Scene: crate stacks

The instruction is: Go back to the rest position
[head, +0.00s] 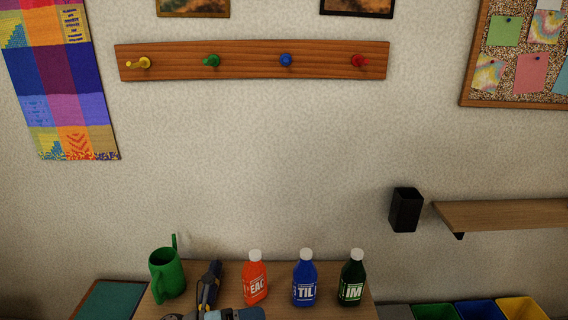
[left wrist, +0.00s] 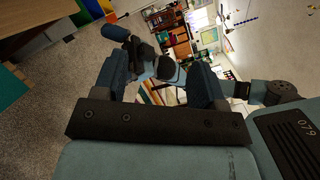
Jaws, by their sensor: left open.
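My left gripper (left wrist: 160,72) shows in the left wrist view, its two dark fingers apart with nothing held between them. Blue-grey and dark parts of my own body show beyond and between the fingers. In the head view, a dark and blue-grey shape sits at the bottom edge, cut off by the frame, and I cannot tell all of it apart. My right gripper cannot be made out in either view.
A wooden table (head: 327,312) holds a green watering can (head: 168,275), an orange bottle (head: 255,282), a blue bottle (head: 304,282) and a green bottle (head: 352,280). A peg rail (head: 250,61) hangs above. A shelf (head: 500,215) and black holder (head: 405,210) are at right; coloured bins (head: 522,309) stand below.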

